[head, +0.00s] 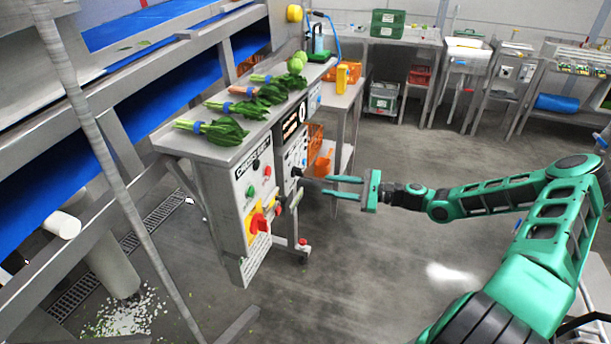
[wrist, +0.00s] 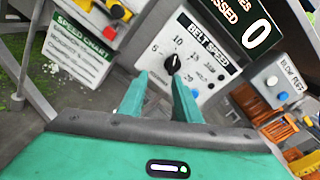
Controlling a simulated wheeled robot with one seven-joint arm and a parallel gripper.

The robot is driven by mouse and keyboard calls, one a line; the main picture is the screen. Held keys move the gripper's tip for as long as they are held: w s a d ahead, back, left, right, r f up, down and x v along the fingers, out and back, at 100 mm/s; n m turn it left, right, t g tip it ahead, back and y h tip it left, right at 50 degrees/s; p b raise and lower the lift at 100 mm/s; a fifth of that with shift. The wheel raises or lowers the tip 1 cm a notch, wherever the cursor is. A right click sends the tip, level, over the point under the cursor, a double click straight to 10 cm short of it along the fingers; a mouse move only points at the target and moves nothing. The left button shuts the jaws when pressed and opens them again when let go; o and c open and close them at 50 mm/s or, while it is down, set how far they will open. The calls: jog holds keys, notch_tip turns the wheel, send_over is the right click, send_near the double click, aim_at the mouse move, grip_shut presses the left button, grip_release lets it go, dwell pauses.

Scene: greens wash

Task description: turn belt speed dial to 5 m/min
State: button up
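The belt speed dial is a black knob (wrist: 173,63) on a white panel (wrist: 190,30) labelled BELT SPEED, with numbers including 5 and 10 around it. A pale mark on the knob seems to point up, near the 10; the exact setting is hard to tell. In the head view the dial (head: 297,172) is small on the grey control cabinet. My gripper (head: 326,186) is open and empty, pointing at the panel from the right. In the wrist view its two green fingertips (wrist: 161,76) are spread just below the knob, seemingly short of it.
A panel with a red-and-yellow switch (head: 257,222) and push buttons stands left of the dial. A counter display (wrist: 250,22) and a blue button (wrist: 271,81) are to the right. Leafy bunches (head: 222,131) lie on the shelf above. Open floor lies right of the cabinet.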

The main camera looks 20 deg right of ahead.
aim_at(303, 173)
jog(key=shift+m+t, duration=0.5)
jog(key=shift+t, duration=0.1)
jog(key=x, duration=0.3)
jog(key=w+x, duration=0.1)
jog(key=x, duration=0.3)
jog(key=d+r+x, duration=0.1)
jog(key=x, duration=0.2)
jog(key=shift+w+a, duration=0.2)
jog(key=shift+w, duration=0.1)
jog(key=shift+c, duration=0.2)
grip_shut()
jog(key=shift+d, duration=0.3)
jog(key=shift+a, duration=0.25)
